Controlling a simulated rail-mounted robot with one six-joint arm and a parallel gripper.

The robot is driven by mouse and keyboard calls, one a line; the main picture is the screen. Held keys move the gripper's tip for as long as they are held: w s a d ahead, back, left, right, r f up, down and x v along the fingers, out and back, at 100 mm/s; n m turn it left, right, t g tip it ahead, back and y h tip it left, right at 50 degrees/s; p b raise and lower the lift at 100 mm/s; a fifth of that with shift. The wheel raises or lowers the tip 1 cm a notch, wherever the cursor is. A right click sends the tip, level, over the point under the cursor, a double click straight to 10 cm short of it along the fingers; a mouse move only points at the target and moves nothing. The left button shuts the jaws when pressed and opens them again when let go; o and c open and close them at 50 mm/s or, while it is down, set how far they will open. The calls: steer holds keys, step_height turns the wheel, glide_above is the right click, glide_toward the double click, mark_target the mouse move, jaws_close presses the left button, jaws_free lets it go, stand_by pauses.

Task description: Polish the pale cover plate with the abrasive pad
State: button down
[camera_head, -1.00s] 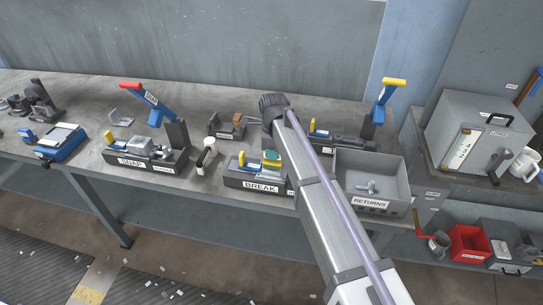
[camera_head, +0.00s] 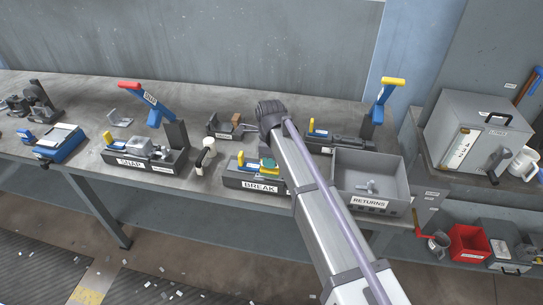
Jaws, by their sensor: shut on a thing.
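My gripper (camera_head: 246,127) reaches left from the dark wrist at the end of my arm, over the back middle of the bench. It is small and partly hidden by the wrist. It appears shut on a small brown block (camera_head: 236,118), which looks like the abrasive pad. The block is at a low dark fixture (camera_head: 214,130) behind the BREAK station. A pale grey piece shows in this fixture and may be the cover plate. I cannot tell whether the pad touches it.
The BREAK station (camera_head: 239,179) stands in front, with yellow and green parts. The SNAP station (camera_head: 128,160), with a red-tipped blue lever, is left. The RETURNS bin (camera_head: 392,203) and a yellow-tipped lever (camera_head: 385,97) are right.

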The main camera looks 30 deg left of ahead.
steer(key=shift+w+a, duration=0.25)
steer(key=shift+w, duration=0.4)
steer(key=shift+w+a, duration=0.25)
steer(key=shift+w, duration=0.4)
steer(key=shift+w+a, duration=0.25)
steer(key=shift+w, duration=0.4)
step_height(320, 180, up, 6)
steer(key=p, duration=0.6)
step_height(320, 180, up, 3)
steer(key=p, duration=0.3)
steer(key=shift+s, duration=0.1)
